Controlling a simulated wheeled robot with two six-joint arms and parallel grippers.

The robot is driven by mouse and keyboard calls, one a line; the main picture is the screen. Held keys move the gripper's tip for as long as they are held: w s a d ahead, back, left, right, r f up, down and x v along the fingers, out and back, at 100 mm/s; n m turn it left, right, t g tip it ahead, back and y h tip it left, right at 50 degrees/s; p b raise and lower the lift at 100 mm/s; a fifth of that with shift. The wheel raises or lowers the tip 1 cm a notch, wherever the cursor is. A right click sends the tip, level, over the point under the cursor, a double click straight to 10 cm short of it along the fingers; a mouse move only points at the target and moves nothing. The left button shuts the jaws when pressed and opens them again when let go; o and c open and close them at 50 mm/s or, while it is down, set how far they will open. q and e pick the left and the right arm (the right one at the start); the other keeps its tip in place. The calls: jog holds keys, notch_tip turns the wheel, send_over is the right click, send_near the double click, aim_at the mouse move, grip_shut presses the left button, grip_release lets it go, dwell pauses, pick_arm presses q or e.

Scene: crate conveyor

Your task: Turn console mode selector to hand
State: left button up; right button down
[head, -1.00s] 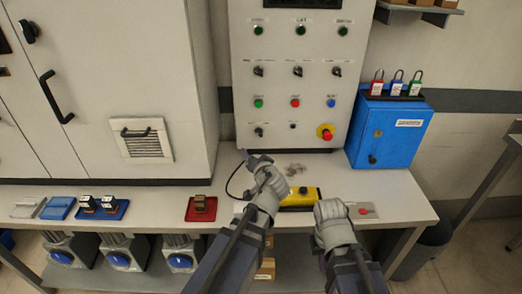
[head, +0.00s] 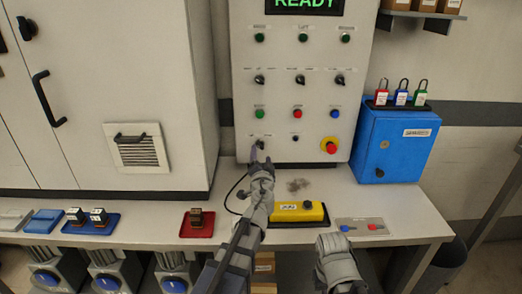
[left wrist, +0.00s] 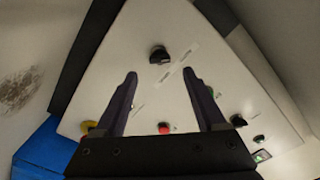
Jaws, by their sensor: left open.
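The console (head: 300,100) is a pale upright panel with a lit READY display. A small black selector knob (head: 260,143) sits at its lower left; its label is too small to read. My left gripper (head: 258,156) is at this knob in the head view and partly covers it. In the left wrist view my left gripper (left wrist: 160,82) is open and empty. A black knob (left wrist: 159,55) shows between and beyond its fingertips, apart from both fingers. My right arm is low at the front of the bench; its fingers are not visible.
Three black selectors and a row of buttons sit higher on the panel. A red emergency button (head: 331,146) on yellow is at lower right. A yellow box (head: 297,212) lies on the bench below. A blue cabinet (head: 395,145) with padlocks stands to the right.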

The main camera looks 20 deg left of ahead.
aim_at(261, 146)
pick_arm(q)
jog(key=x, duration=0.5)
jog(key=shift+s, duration=0.1)
grip_shut()
dwell(0.4)
